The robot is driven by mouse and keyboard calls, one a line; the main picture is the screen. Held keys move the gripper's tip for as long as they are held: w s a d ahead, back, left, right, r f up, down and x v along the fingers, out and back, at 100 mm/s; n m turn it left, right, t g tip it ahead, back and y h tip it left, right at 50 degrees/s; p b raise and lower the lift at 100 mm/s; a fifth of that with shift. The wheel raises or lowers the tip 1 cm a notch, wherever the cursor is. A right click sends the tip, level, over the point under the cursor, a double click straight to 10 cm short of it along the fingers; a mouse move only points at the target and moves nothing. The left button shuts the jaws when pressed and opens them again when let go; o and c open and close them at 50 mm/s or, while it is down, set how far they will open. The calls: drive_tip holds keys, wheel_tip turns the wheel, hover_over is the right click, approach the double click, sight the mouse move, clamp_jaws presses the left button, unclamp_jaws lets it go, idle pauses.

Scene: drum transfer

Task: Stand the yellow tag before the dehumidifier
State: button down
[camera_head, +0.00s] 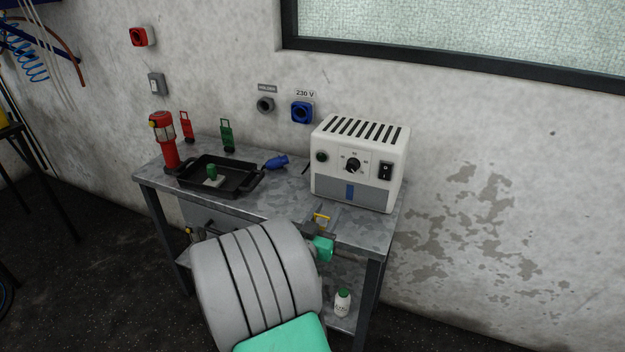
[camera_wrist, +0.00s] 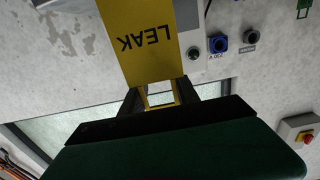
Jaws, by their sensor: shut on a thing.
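The yellow tag (camera_wrist: 140,45), marked LEAK, is held between the fingers of my gripper (camera_wrist: 160,95); the lettering appears upside down in the wrist view. In the head view the tag (camera_head: 321,218) is a small yellow piece at my gripper (camera_head: 319,229), above the front of the bench, in front of the dehumidifier. Whether the tag touches the bench top cannot be told. The dehumidifier (camera_head: 359,163) is a white box with top slots, a dial and a grey lower front, standing at the bench's right end. My arm hides part of the bench front.
The metal bench (camera_head: 285,200) holds a black tray (camera_head: 245,181) with a green-topped item (camera_head: 212,174), a red lantern (camera_head: 165,142), red (camera_head: 187,126) and green (camera_head: 227,135) tags, and a blue plug (camera_head: 276,162). A white bottle (camera_head: 342,302) stands on the lower shelf.

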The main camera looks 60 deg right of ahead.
drive_tip(key=w+d+p, duration=0.2)
drive_tip(key=d+p, duration=0.2)
drive_tip(key=d, duration=1.2)
drive_tip(key=shift+w+d+f, duration=0.15)
drive_tip(key=shift+w+f, duration=0.1)
drive_tip(key=shift+f, duration=0.15)
drive_tip(key=c, duration=0.9)
unclamp_jaws()
drive_tip(key=shift+r, duration=0.1)
